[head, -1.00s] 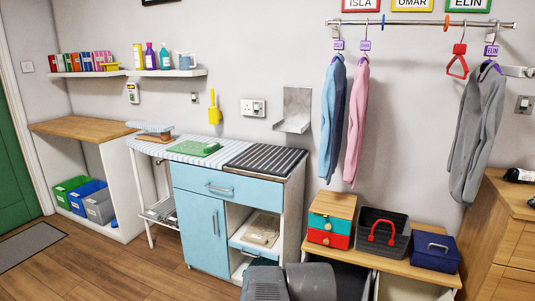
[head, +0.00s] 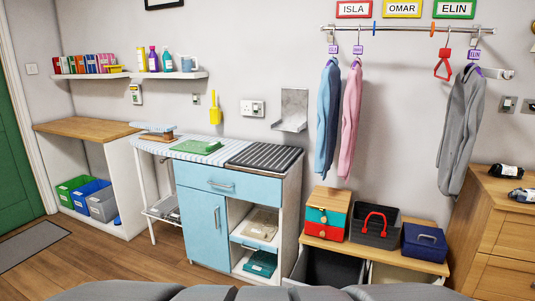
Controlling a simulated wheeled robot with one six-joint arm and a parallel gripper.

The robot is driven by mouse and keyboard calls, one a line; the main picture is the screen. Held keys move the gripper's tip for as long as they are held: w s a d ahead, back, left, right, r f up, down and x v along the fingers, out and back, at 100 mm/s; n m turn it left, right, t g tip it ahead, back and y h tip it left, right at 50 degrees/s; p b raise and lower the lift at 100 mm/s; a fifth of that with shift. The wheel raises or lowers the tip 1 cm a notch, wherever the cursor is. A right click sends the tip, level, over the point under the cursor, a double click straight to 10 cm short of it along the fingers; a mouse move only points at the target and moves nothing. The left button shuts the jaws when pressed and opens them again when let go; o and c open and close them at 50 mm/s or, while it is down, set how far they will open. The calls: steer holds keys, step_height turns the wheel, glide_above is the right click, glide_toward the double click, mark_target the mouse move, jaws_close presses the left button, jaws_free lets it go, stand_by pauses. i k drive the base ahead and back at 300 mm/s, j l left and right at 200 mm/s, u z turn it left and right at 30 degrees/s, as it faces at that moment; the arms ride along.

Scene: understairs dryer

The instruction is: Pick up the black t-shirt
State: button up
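I cannot make out a black t-shirt for certain. Two small black bundles with pale markings lie on the wooden chest of drawers at the right: a rear black bundle (head: 505,171) and a front black bundle (head: 521,195). They are too small to tell what they are. My gripper is not in view; only grey parts of my own body show along the bottom edge.
Blue, pink and grey garments hang from a rail (head: 400,26). Below, a wooden bench (head: 375,256) holds a drawer box (head: 327,214), a dark caddy (head: 376,227) and a blue box (head: 424,243). A blue cabinet (head: 202,228) stands mid-left.

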mark_target(497, 169)
steer(key=z, duration=1.65)
